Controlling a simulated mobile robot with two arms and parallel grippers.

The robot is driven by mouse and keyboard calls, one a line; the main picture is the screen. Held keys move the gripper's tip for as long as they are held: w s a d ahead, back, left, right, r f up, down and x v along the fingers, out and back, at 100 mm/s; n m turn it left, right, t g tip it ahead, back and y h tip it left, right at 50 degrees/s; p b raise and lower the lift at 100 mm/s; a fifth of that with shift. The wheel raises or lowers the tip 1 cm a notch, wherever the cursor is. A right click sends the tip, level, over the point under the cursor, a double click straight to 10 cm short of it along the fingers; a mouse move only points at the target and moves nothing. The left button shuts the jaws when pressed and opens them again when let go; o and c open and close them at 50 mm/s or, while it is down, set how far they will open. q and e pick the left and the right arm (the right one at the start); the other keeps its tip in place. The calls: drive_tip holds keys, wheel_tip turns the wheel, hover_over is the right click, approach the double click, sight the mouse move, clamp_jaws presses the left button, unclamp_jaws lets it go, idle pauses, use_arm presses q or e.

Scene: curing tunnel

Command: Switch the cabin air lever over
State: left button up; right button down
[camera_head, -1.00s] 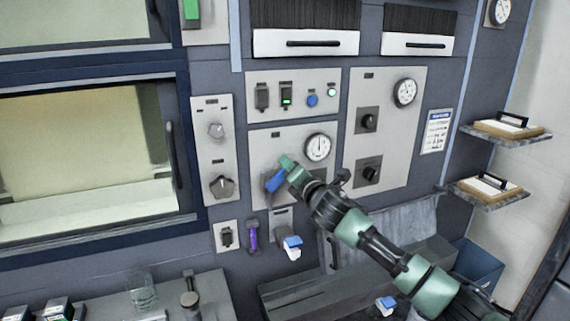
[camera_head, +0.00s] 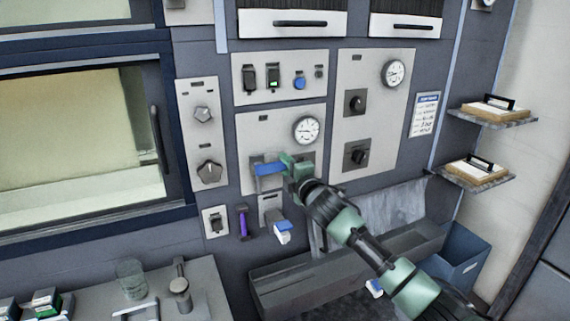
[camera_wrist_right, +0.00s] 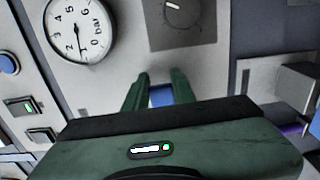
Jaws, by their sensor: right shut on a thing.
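The blue lever handle (camera_head: 270,169) sits on a pale panel (camera_head: 254,136) below a round gauge (camera_head: 306,130). It lies about horizontal, pointing right. My right gripper (camera_head: 287,167) is shut on the handle's right end. In the right wrist view the blue handle (camera_wrist_right: 161,95) shows between the two green fingers (camera_wrist_right: 160,90), and the gauge (camera_wrist_right: 80,30) has its needle near the low numbers. The lever's pivot is partly hidden. My left gripper is not in view.
A panel with two black knobs (camera_head: 355,102) is to the right, and a switch panel (camera_head: 262,95) is above. A purple-handled item (camera_head: 243,223) and a blue-and-white item (camera_head: 281,231) sit below the lever. A trough (camera_head: 345,262) juts out lower down.

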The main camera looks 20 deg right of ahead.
drive_tip(key=shift+f, duration=0.15)
idle(0.3)
drive_tip(key=c, duration=1.2)
unclamp_jaws()
drive_tip(key=shift+o, duration=0.2)
drive_tip(key=shift+s, duration=0.1)
drive_tip(key=s+b, duration=0.2)
drive_tip(key=s, duration=0.5)
drive_tip(key=shift+s+d, duration=0.15)
drive_tip(key=shift+s, duration=0.15)
